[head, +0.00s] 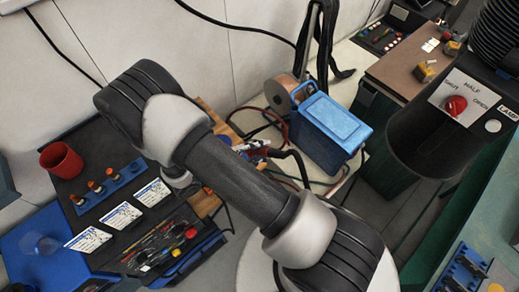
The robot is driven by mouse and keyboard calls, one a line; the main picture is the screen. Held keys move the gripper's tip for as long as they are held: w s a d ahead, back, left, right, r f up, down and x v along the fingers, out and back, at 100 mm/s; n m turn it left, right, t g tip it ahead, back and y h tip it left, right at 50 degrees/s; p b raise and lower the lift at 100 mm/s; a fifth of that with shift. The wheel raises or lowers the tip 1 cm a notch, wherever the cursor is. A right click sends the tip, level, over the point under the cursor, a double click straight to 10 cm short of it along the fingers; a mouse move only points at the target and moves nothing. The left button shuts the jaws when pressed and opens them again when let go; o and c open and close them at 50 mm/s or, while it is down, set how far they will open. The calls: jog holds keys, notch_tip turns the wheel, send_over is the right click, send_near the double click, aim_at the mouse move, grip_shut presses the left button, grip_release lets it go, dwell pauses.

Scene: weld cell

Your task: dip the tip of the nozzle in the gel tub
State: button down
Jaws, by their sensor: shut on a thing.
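My gripper does not show; my own arm crosses the middle of the head view and hides what is behind it. A pale rounded part of my arm shows just below the upper joint, but no fingers can be made out. A red open-topped cup (61,160) stands upright at the left of the dark bench; I cannot tell whether it is the gel tub. Several small orange-topped pieces (107,185) stand in a blue strip holder (128,177) to its right. I cannot make out a nozzle tip for certain.
White cards (122,216) lie on the dark bench, with a tray of thin tools (160,242) in front. A clear round thing (40,243) is on the blue surface at lower left. A blue box (333,130) and cables stand behind my arm.

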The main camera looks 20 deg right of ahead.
jog(key=shift+r+p, duration=3.3)
jog(key=shift+r, duration=0.55)
jog(key=shift+a+f, duration=0.1)
